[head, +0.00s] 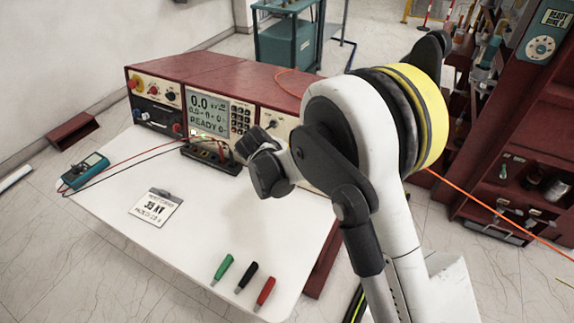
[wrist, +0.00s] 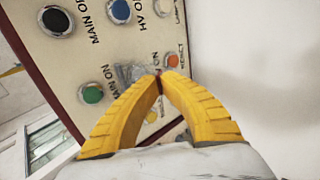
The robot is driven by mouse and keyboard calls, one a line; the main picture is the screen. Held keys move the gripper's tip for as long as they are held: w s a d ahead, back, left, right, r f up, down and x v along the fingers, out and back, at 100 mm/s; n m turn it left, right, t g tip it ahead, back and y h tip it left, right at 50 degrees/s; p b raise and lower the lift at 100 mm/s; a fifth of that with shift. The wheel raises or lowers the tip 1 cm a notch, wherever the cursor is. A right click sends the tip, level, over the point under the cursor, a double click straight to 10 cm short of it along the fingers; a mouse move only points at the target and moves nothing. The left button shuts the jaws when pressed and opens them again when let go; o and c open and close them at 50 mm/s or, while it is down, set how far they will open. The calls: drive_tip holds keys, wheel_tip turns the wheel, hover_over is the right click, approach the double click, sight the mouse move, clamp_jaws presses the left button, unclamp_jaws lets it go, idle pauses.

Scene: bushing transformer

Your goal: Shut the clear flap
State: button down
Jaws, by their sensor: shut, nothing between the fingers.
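A small clear, greyish piece that looks like the flap (wrist: 131,72) is on the cream button panel (wrist: 120,48) in the wrist view. It lies just left of my fingertips, among the labelled buttons. I cannot tell how far it stands out from the panel, or whether my fingers touch it. My gripper (wrist: 158,80) has yellow ribbed fingers with their tips together and nothing visible between them. The tips are in front of the panel, left of the orange reset button (wrist: 173,60). In the head view my arm hides the flap and this part of the panel.
Green (wrist: 92,93), blue (wrist: 120,11) and black (wrist: 56,21) buttons surround the spot. In the head view the red console (head: 190,68) stands at the back of the white table (head: 180,240). A meter (head: 86,170), a card (head: 156,208) and several coloured probes lie on the table.

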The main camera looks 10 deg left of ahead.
drive_tip(key=shift+w+d+f+t+h+b, duration=0.15)
drive_tip(key=shift+w+f+t+h+b, duration=0.5)
drive_tip(key=shift+t+b, duration=0.9)
drive_tip(key=shift+w+d+f+t+h+b, duration=0.3)
drive_tip(key=shift+f+t+b, duration=0.5)
drive_tip(key=shift+t+b, duration=0.7)
drive_tip(key=shift+w+d+f+t+h+b, duration=0.1)
drive_tip(key=shift+w+f+t+h+b, duration=0.5)
drive_tip(key=shift+t+b, duration=0.95)
drive_tip(key=shift+f, duration=0.1)
drive_tip(key=c, duration=1.6)
unclamp_jaws()
drive_tip(key=v, duration=1.2)
drive_tip(key=shift+f, duration=0.2)
